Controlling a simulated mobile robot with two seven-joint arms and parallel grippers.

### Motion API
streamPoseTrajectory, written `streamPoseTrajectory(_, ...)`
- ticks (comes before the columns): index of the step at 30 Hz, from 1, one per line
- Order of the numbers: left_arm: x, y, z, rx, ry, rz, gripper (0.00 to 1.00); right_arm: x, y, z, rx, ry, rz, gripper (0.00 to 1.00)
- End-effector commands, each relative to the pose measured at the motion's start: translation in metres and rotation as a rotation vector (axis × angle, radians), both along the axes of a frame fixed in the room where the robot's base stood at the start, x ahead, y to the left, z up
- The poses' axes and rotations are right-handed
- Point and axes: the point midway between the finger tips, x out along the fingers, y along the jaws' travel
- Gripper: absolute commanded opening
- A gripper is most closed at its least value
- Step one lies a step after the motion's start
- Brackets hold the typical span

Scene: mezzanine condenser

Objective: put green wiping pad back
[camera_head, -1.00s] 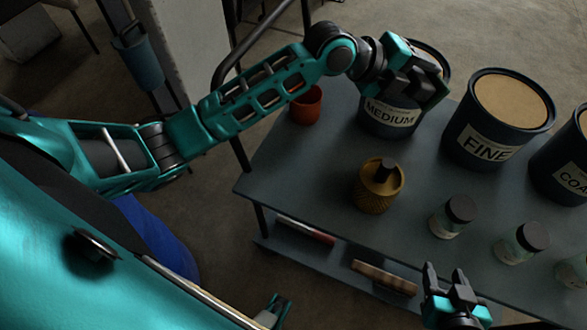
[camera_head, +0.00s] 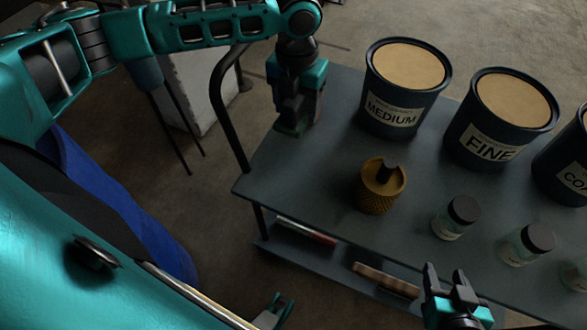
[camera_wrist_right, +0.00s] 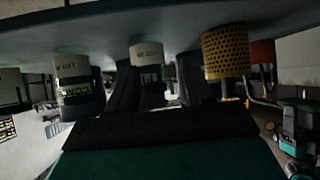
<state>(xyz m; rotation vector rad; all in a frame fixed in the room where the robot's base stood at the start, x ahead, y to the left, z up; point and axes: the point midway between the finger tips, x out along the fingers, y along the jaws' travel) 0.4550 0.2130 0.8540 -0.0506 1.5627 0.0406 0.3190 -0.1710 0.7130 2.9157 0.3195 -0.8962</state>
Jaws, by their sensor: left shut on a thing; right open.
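My left gripper (camera_head: 290,126) points down at the back left corner of the grey table. It is shut on a dark green thing, taken as the green wiping pad (camera_head: 287,131), of which only a small edge shows at the fingertips. I cannot tell whether the pad touches the tabletop. The gripper covers the place of the red cup; an orange-red shape (camera_wrist_right: 263,51) shows in the right wrist view. My right gripper (camera_head: 445,271) is open and empty near the table's front edge.
On the table (camera_head: 300,185) stand a MEDIUM bucket (camera_head: 391,113), a FINE bucket (camera_head: 487,148), a third bucket (camera_head: 565,160), a yellow knurled container (camera_head: 380,193) and several small jars (camera_head: 456,217). Items lie on a lower shelf. The table's left part is clear.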

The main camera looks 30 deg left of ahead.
Motion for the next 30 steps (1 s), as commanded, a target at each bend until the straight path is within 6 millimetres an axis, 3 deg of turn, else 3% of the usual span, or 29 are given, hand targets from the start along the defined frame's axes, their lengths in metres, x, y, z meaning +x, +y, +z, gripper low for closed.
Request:
streamPoseTrajectory(5,-0.004,0.006,-0.022,0.006,0.004,-0.002,0.14,0.0,0.0,-0.006,0.001,0.003,0.001,0.51)
streamPoseTrajectory(18,-0.003,0.005,-0.136,0.005,0.002,-0.001,0.14,0.004,0.009,-0.016,0.016,0.007,0.015,0.51)
streamPoseTrajectory(30,-0.004,0.005,-0.176,0.005,0.001,-0.001,0.14,0.008,0.013,-0.016,0.022,-0.003,0.023,0.51)
